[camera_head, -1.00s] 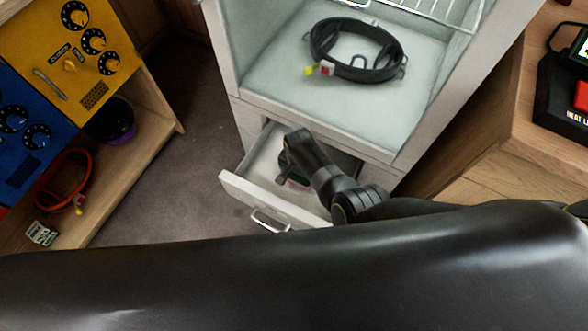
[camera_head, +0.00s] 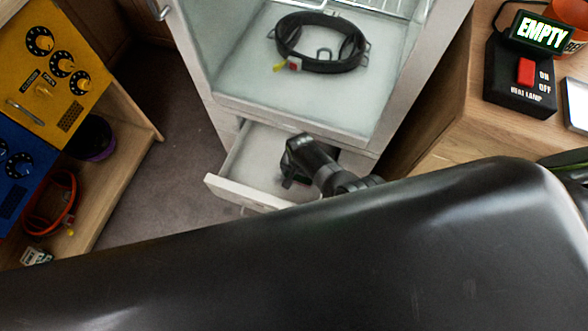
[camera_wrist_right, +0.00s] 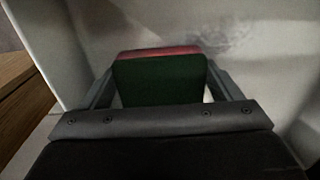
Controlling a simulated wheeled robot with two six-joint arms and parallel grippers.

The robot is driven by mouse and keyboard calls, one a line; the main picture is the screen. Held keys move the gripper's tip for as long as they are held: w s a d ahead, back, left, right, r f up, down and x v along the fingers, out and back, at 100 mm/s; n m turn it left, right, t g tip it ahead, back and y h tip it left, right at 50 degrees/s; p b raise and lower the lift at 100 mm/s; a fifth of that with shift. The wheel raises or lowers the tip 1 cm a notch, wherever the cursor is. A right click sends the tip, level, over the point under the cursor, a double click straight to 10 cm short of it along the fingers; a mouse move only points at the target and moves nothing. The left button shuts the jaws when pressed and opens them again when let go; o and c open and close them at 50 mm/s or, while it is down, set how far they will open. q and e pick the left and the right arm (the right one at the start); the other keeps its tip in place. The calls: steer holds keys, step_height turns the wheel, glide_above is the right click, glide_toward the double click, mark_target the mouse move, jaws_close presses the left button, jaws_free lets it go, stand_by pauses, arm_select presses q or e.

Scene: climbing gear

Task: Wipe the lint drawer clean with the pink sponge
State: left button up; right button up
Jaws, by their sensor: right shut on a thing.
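The lint drawer (camera_head: 238,189) stands pulled open low in the white cabinet. My right gripper (camera_head: 294,180) is down inside it, towards the right side. In the right wrist view the right gripper (camera_wrist_right: 160,82) is shut on the pink sponge (camera_wrist_right: 160,52), its fingers on either side. The sponge's dark green face is towards the camera, and its pink layer shows along the far edge. A grey smudge (camera_wrist_right: 232,38) marks the pale surface beyond the sponge. Whether the sponge touches that surface is hard to tell. In the head view the arm mostly hides the sponge. My left gripper is out of view.
A black strap loop (camera_head: 318,48) lies in the cabinet's compartment above the drawer. A heat lamp switch box (camera_head: 519,83) with an "EMPTY" display stands on the wooden counter at right. A wooden shelf (camera_head: 120,170) is at left. Carpet (camera_head: 170,140) lies clear between shelf and cabinet.

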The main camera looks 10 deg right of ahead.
step_height(320, 180, up, 6)
steer(key=p, duration=0.6)
stand_by(0.4)
step_height(320, 180, up, 3)
steer(key=p, duration=0.3)
